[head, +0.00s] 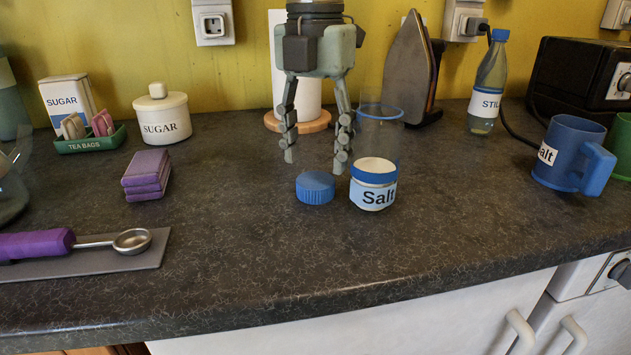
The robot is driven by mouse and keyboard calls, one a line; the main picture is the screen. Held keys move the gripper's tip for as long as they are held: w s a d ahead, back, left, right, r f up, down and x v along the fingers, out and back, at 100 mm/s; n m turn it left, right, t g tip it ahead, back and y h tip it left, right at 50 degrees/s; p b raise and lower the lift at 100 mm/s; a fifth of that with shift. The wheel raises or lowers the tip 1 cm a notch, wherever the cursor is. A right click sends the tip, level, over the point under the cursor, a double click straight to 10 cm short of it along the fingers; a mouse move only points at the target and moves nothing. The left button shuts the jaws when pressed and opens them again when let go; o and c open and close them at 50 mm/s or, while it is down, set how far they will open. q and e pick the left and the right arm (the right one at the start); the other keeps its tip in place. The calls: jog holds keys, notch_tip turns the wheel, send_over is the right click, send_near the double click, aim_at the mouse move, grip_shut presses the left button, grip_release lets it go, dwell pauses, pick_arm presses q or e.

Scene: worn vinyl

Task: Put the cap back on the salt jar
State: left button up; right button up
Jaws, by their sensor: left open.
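The salt jar (373,188) stands upright on the dark worktop near the middle of the head view. It has a "Salt" label, a blue band at its neck and white contents showing at the open top. A blue ribbed cap (315,188) lies on the worktop just left of the jar. My left gripper (314,165) points straight down from above, its fingers open and empty. Its fingertips appear above and behind the cap, with the right finger close to the jar in the picture. I cannot tell the exact depth gap. My right gripper is not in view.
A clear tumbler (380,126) stands right behind the jar. An iron (409,72), a paper roll, a water bottle (489,85) and a blue mug (566,152) labelled "Salt" are nearby. Purple sponges (146,175) lie left. The worktop in front of the jar is clear.

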aim_at(314, 180)
pick_arm(q)
notch_tip(314, 180, down, 4)
jog(key=shift+w+r, duration=0.1)
jog(key=shift+w, duration=0.05)
jog(key=shift+f, duration=0.25)
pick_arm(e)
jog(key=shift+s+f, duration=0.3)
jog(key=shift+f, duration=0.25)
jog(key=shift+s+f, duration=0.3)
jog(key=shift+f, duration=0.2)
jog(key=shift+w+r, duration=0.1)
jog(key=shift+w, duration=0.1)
pick_arm(q)
jog(key=c, duration=0.3)
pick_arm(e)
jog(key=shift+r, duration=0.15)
pick_arm(q)
jog(key=shift+r, duration=0.1)
jog(key=shift+c, duration=0.2)
